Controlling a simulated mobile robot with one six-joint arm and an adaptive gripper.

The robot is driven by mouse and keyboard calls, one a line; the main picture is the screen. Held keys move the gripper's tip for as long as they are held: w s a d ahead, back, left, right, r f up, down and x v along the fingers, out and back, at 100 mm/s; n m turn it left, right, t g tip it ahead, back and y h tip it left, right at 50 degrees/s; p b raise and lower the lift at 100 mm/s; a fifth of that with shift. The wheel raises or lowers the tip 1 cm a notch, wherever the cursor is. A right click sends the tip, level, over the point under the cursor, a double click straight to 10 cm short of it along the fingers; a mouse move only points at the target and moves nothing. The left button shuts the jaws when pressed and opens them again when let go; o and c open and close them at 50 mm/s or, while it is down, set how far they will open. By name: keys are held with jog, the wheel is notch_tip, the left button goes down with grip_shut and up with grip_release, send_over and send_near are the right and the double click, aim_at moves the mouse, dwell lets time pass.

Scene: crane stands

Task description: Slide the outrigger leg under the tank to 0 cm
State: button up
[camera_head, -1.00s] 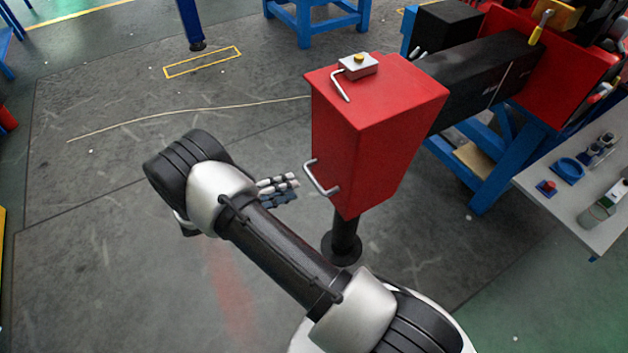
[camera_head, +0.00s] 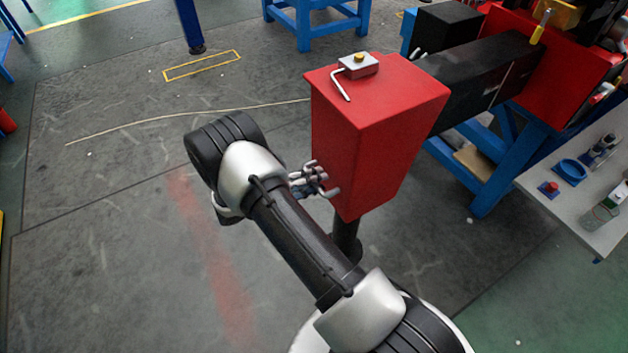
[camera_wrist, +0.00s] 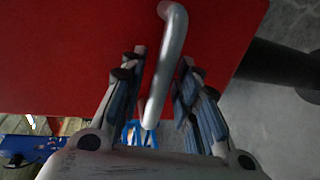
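The outrigger leg is a black beam (camera_head: 478,72) that ends in a red box (camera_head: 385,125) with a dark post (camera_head: 346,240) under it. A grey bar handle (camera_wrist: 172,55) sticks out of the red box's face; in the head view it is partly hidden by my gripper (camera_head: 315,180). In the wrist view my gripper (camera_wrist: 160,95) is open, with one finger on each side of the handle and gaps to it. A grey block with a yellow button (camera_head: 358,62) and a bent lever sit on top of the box. No tank is recognisable.
A blue stand (camera_head: 490,165) carries the beam on the right. A grey table (camera_head: 585,215) with small items stands at the right edge. A thin cord (camera_head: 190,115) lies on the floor. The floor left of the red box is largely clear.

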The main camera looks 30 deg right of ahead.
grip_shut()
jog(key=shift+s+d, duration=0.1)
dwell(0.5)
